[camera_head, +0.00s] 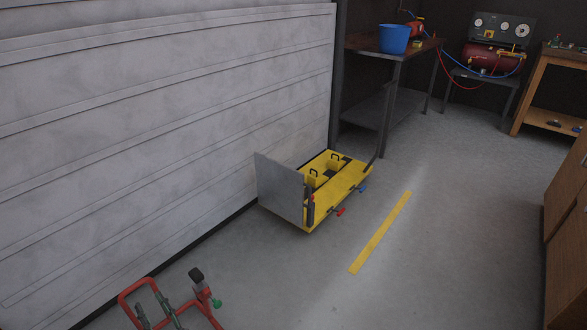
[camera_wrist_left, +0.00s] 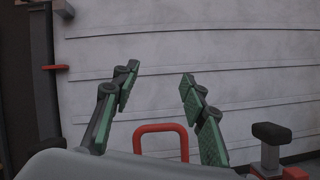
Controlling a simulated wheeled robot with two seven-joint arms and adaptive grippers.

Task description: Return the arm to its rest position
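My left gripper (camera_head: 149,300) shows small at the bottom left of the head view, in front of a red-framed lift or stand (camera_head: 207,313). In the left wrist view the gripper (camera_wrist_left: 158,74) has its two green-padded fingers spread wide, with nothing between them. The stand's red loop handle (camera_wrist_left: 160,127) shows low between the fingers, and its black-capped post stands to the right. I cannot tell whether the fingers touch the stand. My right gripper is in neither view.
A yellow lift cart (camera_head: 345,188) with a grey plate stands by the pale panelled wall (camera_head: 170,110). Behind it is a workbench with a blue bucket (camera_head: 394,39). A red compressor (camera_head: 490,57) is at the back. Wooden cabinets (camera_head: 567,220) line the right. Floor around the yellow strip (camera_head: 380,233) is clear.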

